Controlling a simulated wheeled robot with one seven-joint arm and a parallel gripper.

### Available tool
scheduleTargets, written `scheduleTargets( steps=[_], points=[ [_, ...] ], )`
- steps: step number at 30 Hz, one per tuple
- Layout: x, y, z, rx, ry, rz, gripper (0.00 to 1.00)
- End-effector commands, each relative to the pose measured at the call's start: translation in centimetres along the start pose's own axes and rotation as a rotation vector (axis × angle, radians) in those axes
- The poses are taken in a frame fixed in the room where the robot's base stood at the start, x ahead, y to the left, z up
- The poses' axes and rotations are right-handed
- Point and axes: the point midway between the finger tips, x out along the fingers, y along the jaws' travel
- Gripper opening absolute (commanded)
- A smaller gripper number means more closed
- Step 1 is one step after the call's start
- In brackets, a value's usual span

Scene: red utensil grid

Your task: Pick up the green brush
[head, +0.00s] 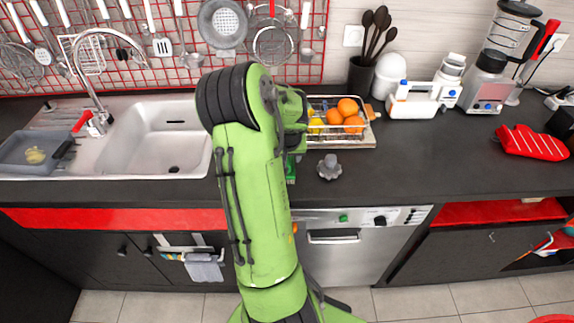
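My green arm rises through the middle of the head view and hides part of the counter behind it. A small, darker green piece (291,170) shows just right of the arm, at the counter's front edge. It may be part of the green brush, but too little shows to tell. No other green brush can be made out. My gripper is hidden behind the arm, so its fingers and anything in them cannot be seen.
The dark counter (430,150) has free room right of the arm. A grey knobbed object (329,167) stands near its front edge, before a fruit crate (371,140). A white sink (150,135) and grey tub (28,155) lie left. Utensils hang on a red grid (330,25).

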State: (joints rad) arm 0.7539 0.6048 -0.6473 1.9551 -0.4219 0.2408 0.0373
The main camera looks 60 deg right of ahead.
Motion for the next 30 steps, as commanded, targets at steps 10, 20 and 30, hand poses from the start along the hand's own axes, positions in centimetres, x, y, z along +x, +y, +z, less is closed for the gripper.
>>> scheduleTargets(
  steps=[10,20,30],
  points=[
    [0.34,-0.02,0.16,-0.001,0.0,0.0,0.53],
    [0.44,-0.03,0.21,-0.001,-0.001,0.0,0.53],
    [0.43,-0.02,0.21,-0.001,-0.001,0.0,0.16]
  ],
)
